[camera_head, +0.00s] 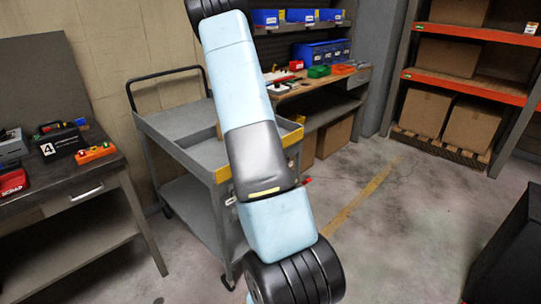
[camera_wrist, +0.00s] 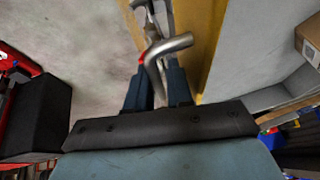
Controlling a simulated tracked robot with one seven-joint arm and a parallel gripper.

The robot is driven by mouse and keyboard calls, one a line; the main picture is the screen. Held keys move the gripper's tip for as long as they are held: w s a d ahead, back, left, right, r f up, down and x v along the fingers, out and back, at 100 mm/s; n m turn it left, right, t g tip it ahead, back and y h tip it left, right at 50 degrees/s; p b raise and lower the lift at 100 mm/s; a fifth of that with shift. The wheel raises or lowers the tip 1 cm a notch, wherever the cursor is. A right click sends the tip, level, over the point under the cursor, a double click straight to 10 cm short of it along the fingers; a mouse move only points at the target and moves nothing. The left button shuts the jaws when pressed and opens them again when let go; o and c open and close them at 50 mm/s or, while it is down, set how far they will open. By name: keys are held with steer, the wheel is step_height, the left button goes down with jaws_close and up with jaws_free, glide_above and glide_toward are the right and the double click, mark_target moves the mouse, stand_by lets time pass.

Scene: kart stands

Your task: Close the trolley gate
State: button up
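The grey trolley (camera_head: 190,160) stands in the middle of the head view, with a tray top, a lower shelf and a black push handle at its left end. Yellow edging (camera_head: 291,137) marks its right end, partly hidden behind my arm. In the wrist view a yellow panel edge (camera_wrist: 205,40) runs beside a bent metal handle (camera_wrist: 170,46), seemingly part of the gate. My gripper (camera_wrist: 160,82) has its two dark fingers close on either side of this handle, which fills the gap. A small red part shows at the left finger. The head view hides the fingers; how far the gate stands open is unclear.
A dark workbench (camera_head: 60,180) with tools stands at the left. A wooden bench with blue bins (camera_head: 322,54) is behind the trolley. An orange rack (camera_head: 470,88) with cardboard boxes stands at the right. A black object (camera_head: 510,250) sits at lower right. Floor between is clear.

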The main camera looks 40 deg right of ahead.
steer(key=shift+r, duration=0.15)
steer(key=v, duration=1.3)
steer(key=shift+r, duration=0.2)
steer(key=shift+a, duration=0.15)
steer(key=s+a+r+n+t+y, duration=0.1)
steer(key=s+a+r+n+y, duration=0.2)
steer(key=a+r, duration=0.55)
steer(key=s+a+r+n+t+y, duration=0.1)
steer(key=s+a+r+n, duration=0.35)
steer(key=a, duration=0.65)
steer(key=s+a+r+n, duration=0.4)
steer(key=s+a, duration=0.3)
steer(key=s, duration=0.2)
steer(key=s+a+r+n+t, duration=0.1)
steer(key=s+a+r+n, duration=0.3)
steer(key=s, duration=0.5)
steer(key=a+n, duration=0.2)
steer(key=a, duration=0.1)
